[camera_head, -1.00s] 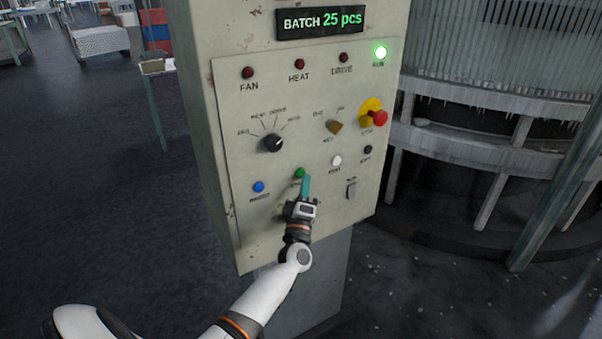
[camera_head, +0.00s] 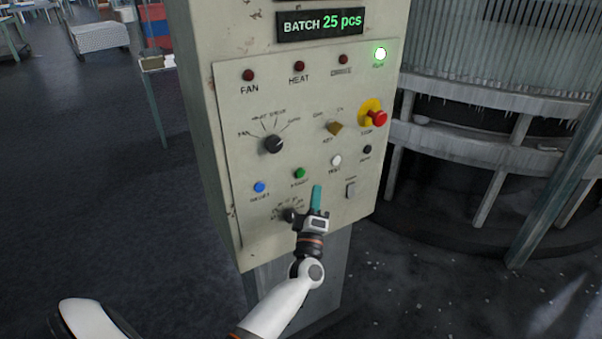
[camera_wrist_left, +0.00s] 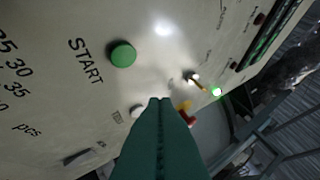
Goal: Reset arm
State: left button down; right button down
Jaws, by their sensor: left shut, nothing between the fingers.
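My left gripper (camera_head: 317,192) is in front of the lower part of a beige control panel (camera_head: 228,150). Its teal fingers are shut with nothing between them, and they also show at the bottom of the left wrist view (camera_wrist_left: 160,105). The green START button (camera_head: 299,173) is up and to the left of the fingertips, apart from them. In the left wrist view the START button (camera_wrist_left: 123,54) stands clear of the fingers. A lower dial (camera_head: 289,214) is partly hidden behind the gripper. My right gripper is not in view.
The panel holds a blue button (camera_head: 260,187), a white button (camera_head: 336,160), a selector knob (camera_head: 273,144), a key switch (camera_head: 335,128) and a red emergency stop (camera_head: 376,118). A green lamp (camera_head: 380,54) is lit; the display (camera_head: 320,22) reads BATCH 25 pcs. Machinery (camera_head: 470,110) stands right.

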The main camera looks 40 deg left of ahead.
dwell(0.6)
pick_arm(q)
jog(key=s+d+f+m+g+h, duration=0.1)
jog(key=d+f+m+h, duration=0.15)
jog(key=f, duration=0.55)
jog(key=s+d+f+m+g+h, duration=0.1)
jog(key=s+d+f+m+h, duration=0.2)
jog(key=f, duration=0.5)
jog(key=d+f+m+g+h, duration=0.1)
jog(key=f+m+g+h, duration=0.15)
jog(key=f+m, duration=0.4)
jog(key=s+d+f+m+g+h, duration=0.1)
jog(key=s+d+f+g, duration=0.1)
jog(key=s+f, duration=0.5)
jog(key=s+d+f+m+g+h, duration=0.2)
jog(key=s+f, duration=0.2)
jog(key=f, duration=0.6)
jog(key=s+f+m+g, duration=0.2)
jog(key=s+f, duration=0.3)
jog(key=s, duration=0.7)
jog(key=s+d+f+m+g, duration=0.1)
jog(key=s+f+m+g, duration=0.2)
jog(key=s, duration=0.9)
jog(key=s+d+f+m+g+b, duration=0.1)
jog(key=s+f+m+g, duration=0.1)
jog(key=s+f+g, duration=0.4)
jog(key=s+f, duration=0.3)
jog(key=s, duration=0.3)
jog(key=shift+s+f, duration=0.15)
jog(key=shift+f, duration=0.1)
